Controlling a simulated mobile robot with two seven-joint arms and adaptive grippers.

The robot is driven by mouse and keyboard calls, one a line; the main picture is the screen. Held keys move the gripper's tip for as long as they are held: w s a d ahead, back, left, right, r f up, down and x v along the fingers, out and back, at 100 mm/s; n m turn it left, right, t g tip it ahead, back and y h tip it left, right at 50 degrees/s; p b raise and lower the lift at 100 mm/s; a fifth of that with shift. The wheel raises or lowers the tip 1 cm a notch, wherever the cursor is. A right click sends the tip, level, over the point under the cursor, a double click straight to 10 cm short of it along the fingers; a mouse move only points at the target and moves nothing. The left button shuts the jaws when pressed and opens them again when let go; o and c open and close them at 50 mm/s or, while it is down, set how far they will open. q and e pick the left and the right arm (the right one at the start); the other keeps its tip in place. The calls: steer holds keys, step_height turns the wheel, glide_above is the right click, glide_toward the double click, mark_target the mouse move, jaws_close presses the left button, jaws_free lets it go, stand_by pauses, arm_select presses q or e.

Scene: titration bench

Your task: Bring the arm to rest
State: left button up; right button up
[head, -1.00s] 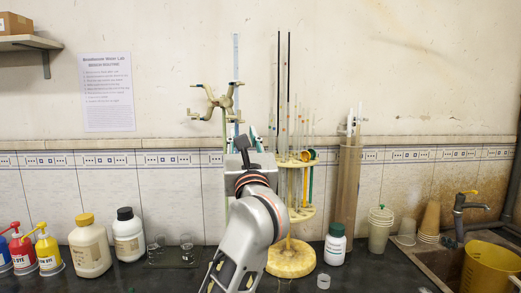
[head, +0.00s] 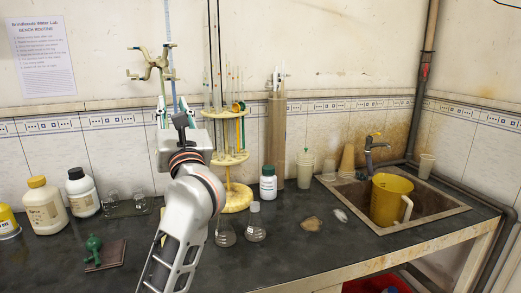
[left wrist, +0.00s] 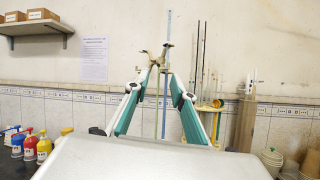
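My left arm reaches up from the bottom of the head view, with its gripper (head: 172,106) pointing up in front of the burette stand. In the left wrist view both fingers of the left gripper (left wrist: 155,86) stand apart with nothing between them. The clamp stand (head: 154,62) with its burette (head: 168,30) is behind the gripper; I see no contact with it. My right gripper is in neither view.
A yellow pipette rack (head: 237,199), a white bottle (head: 268,185) and two flasks (head: 226,236) (head: 256,231) stand right of the arm. White bottles (head: 45,208) and a green object (head: 93,246) are at left. A yellow jug (head: 388,200) stands in the sink at right.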

arm_select(q)
steer(key=s+d+f+m+h, duration=0.1)
steer(key=s+f+m+h, duration=0.35)
steer(key=f+m, duration=0.75)
steer(key=s+d+f+m+g+h, duration=0.1)
steer(key=s+d+f+m+h, duration=0.3)
steer(key=f+m, duration=0.85)
steer(key=s+a+f+m+h, duration=0.1)
steer(key=s+f+m+h, duration=0.2)
steer(key=f+m+h, duration=0.9)
steer(key=s+a+f+m+g+y, duration=0.1)
steer(key=s+f+m+g+y, duration=0.1)
steer(key=s+f, duration=0.4)
steer(key=s+a+f+m+g+y, duration=0.2)
steer(key=s+f, duration=0.5)
steer(key=f, duration=0.7)
steer(key=s+a+f+m+g+y, duration=0.1)
steer(key=s+f+m+g+y, duration=0.2)
steer(key=f, duration=0.8)
steer(key=s+g+y, duration=0.1)
steer(key=s+g, duration=0.1)
steer(key=s, duration=0.1)
steer(key=shift+s+a, duration=0.35)
steer(key=shift+a, duration=0.05)
